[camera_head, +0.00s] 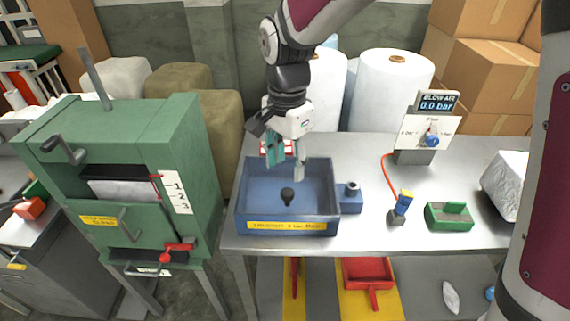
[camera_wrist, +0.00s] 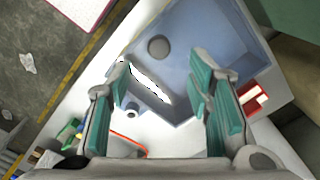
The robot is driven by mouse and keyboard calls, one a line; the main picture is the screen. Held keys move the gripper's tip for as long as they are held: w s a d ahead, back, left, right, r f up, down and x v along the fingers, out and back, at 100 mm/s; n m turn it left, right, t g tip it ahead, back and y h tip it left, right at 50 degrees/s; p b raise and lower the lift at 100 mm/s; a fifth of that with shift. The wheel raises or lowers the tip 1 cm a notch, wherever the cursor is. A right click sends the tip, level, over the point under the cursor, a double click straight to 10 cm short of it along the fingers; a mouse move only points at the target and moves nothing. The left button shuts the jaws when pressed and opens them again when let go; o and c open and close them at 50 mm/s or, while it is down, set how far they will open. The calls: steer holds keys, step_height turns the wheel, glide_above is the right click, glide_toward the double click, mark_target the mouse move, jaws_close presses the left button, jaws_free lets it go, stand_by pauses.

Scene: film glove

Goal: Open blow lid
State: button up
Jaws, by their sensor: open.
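A blue box (camera_head: 335,190) stands on the steel table, with a yellow label (camera_head: 287,226) on its front. A dark round knob (camera_head: 287,196) stands up in its middle; I cannot tell whether the blue surface around it is a lid or the box floor. My gripper (camera_head: 285,163) points down over the back part of the box, behind and above the knob, apart from it. In the wrist view my gripper (camera_wrist: 165,95) has its teal-padded fingers spread with nothing between them, and the knob (camera_wrist: 158,47) shows beyond the fingertips.
A small blue block with a round fitting (camera_head: 351,197) adjoins the box's right side. A blow air gauge (camera_head: 436,103) reads 0.0 bar. A red hose (camera_head: 385,170), a blue-yellow nozzle (camera_head: 401,204) and a green holder (camera_head: 449,216) are to the right. A green cabinet (camera_head: 130,150) stands left.

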mark_target(287, 191)
step_height(287, 191, down, 8)
steer(key=shift+p, duration=0.3)
jaws_close()
